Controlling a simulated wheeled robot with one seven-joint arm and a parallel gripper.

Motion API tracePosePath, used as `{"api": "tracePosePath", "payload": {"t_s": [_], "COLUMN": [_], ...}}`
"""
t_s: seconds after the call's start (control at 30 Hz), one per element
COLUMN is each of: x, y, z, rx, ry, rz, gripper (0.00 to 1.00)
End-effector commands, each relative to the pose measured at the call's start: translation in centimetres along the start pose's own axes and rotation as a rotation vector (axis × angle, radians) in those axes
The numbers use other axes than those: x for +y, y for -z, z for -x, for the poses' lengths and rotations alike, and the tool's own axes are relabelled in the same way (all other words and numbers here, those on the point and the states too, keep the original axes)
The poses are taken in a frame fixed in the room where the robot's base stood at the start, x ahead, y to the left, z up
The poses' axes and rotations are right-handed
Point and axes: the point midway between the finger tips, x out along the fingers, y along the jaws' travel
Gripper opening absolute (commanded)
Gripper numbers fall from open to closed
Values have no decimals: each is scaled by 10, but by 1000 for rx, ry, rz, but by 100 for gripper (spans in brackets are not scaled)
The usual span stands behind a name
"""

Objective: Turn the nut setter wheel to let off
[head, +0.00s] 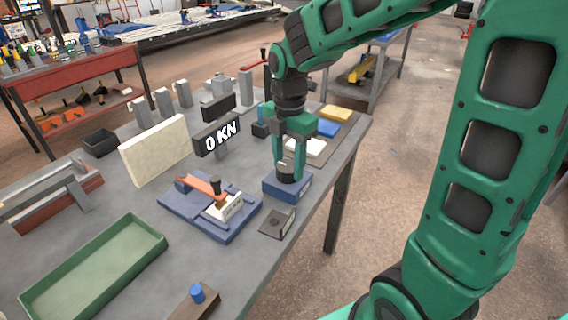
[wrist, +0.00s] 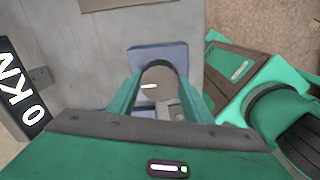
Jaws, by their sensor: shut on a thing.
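The nut setter wheel (wrist: 158,78) is a round grey knob with a dark rim and a short white mark, seen from above in the wrist view. It sits on a blue block (head: 291,187) near the right edge of the bench in the head view; the same block shows behind the wheel in the wrist view (wrist: 160,52). My gripper (head: 288,172) points down over the block, and its green fingers (wrist: 158,92) are shut on the wheel from both sides. In the head view the fingers hide most of the wheel.
A dark display (head: 217,138) reads 0 KN. Left of the block is a blue fixture (head: 240,227) with an orange lever (head: 201,186). A cream panel (head: 155,150), a green tray (head: 95,270) and yellow, blue and white blocks (head: 335,113) also stand on the grey bench (head: 85,215).

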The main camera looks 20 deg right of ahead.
Motion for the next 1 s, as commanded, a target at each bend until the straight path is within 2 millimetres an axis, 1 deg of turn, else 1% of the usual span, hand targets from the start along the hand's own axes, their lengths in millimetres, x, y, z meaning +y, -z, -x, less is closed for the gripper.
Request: {"api": "tracePosePath", "payload": {"t_s": [0.1, 0.13, 0.17, 0.2, 0.47, 0.57, 0.67, 1.0], "x": [2, 2, 2, 2, 0, 0, 1, 1], "y": [3, 3, 3, 2, 1, 1, 1, 1], "z": [1, 1, 1, 1, 0, 4, 15, 77], "rx": [2, 2, 2, 1, 1, 1, 0, 0], "ry": [-4, -4, -4, -3, -1, -1, -3, -5], "rz": [9, 9, 9, 8, 3, 2, 2, 3], "gripper": [23, 52, 60, 64, 64, 64, 64, 64]}}
